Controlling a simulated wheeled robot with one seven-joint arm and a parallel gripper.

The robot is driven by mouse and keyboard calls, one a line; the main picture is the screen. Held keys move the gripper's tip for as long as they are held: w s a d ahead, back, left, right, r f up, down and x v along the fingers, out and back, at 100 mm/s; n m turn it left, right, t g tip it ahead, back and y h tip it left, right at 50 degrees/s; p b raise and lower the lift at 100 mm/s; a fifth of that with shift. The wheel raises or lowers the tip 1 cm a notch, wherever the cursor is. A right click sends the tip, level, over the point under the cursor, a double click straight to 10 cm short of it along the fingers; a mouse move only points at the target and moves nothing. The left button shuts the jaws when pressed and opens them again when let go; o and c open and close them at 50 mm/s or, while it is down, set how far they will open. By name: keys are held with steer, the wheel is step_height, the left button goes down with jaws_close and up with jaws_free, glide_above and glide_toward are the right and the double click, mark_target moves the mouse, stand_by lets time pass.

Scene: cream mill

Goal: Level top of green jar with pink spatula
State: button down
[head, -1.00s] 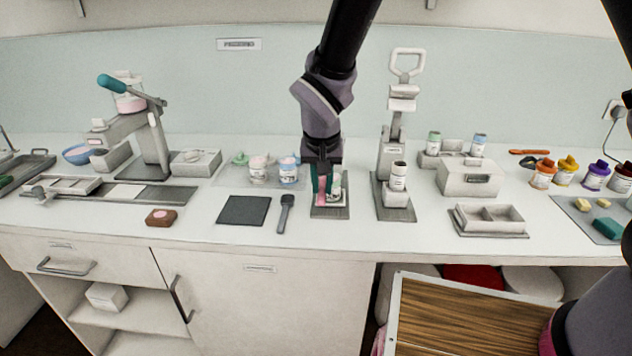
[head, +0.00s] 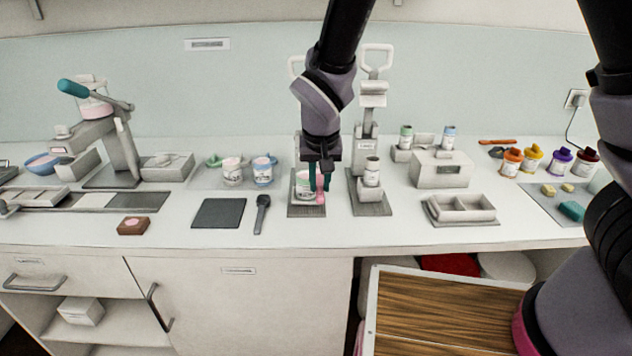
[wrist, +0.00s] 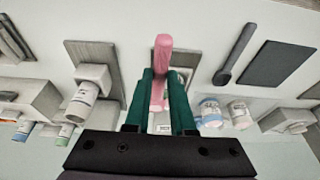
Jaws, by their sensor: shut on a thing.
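My gripper (head: 321,171) is shut on the pink spatula (head: 321,192), between two teal fingers. In the wrist view the spatula (wrist: 163,50) stands out past the fingertips. A pale jar (head: 303,184) stands upright on a grey stand (head: 305,210) just left of the spatula. The fingers and spatula partly cover it, and I cannot tell its tint or whether the spatula touches its rim. A green lid (head: 213,160) lies at the left end of a clear mat, beside a white jar (head: 232,172) and a blue-topped jar (head: 262,172).
A press (head: 368,130) with a jar on its base stands close on the right. A dark spatula (head: 262,212) and dark mat (head: 218,213) lie at front left. A grey divided tray (head: 462,209) is at right.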

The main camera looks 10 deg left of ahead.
steer(key=shift+s+a, duration=0.85)
steer(key=shift+a, duration=2.4)
steer(key=shift+r, duration=2.5)
steer(key=shift+a, duration=0.1)
